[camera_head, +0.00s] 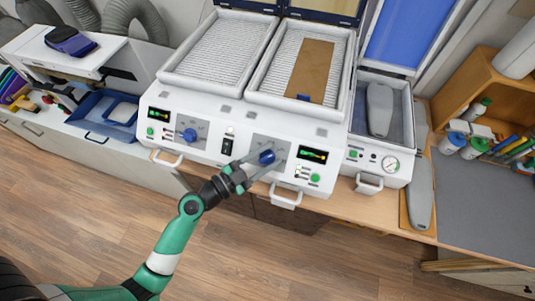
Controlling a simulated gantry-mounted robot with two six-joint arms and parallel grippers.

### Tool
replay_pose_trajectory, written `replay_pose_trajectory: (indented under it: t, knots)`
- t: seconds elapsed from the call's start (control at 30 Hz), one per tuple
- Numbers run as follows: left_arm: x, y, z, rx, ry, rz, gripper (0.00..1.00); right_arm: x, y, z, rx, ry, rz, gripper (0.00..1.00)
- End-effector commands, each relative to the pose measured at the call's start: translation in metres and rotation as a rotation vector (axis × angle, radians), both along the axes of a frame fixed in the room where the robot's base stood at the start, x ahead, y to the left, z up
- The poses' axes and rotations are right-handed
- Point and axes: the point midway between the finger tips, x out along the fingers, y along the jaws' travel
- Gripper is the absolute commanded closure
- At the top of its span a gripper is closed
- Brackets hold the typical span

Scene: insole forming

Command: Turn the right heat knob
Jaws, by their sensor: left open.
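The right heat knob (267,157) is a blue knob on the sloped front panel of the white heating machine (212,113). My left gripper (257,165) is open, with its fingers reaching up to the knob, one on either side as far as I can see. I cannot tell whether the fingers touch it. A second blue knob (189,135) sits further left on the same panel, apart from the gripper. My right gripper is not in view.
A black switch (227,146) lies between the knobs, and a lit display (312,154) is right of the right knob. White handles (285,198) stick out below the panel. A brown sheet (311,70) lies on the right heating bed. The wooden floor in front is clear.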

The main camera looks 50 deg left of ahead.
Motion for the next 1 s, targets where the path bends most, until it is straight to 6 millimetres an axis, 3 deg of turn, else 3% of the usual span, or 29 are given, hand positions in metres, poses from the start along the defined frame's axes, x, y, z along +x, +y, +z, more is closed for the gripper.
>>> replay_pose_trajectory:
  t: [0.13, 0.4, 1.0]
  knots:
    - [-0.0003, 0.0001, -0.0003, 0.000, 0.000, 0.000, 0.53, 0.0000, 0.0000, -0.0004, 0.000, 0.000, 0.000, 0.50]
    - [-0.0005, 0.0002, -0.0006, 0.000, 0.001, 0.000, 1.00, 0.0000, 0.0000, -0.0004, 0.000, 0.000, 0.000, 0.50]
    - [-0.0001, -0.0001, -0.0056, -0.040, -0.010, 0.053, 1.00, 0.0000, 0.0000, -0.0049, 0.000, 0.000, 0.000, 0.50]
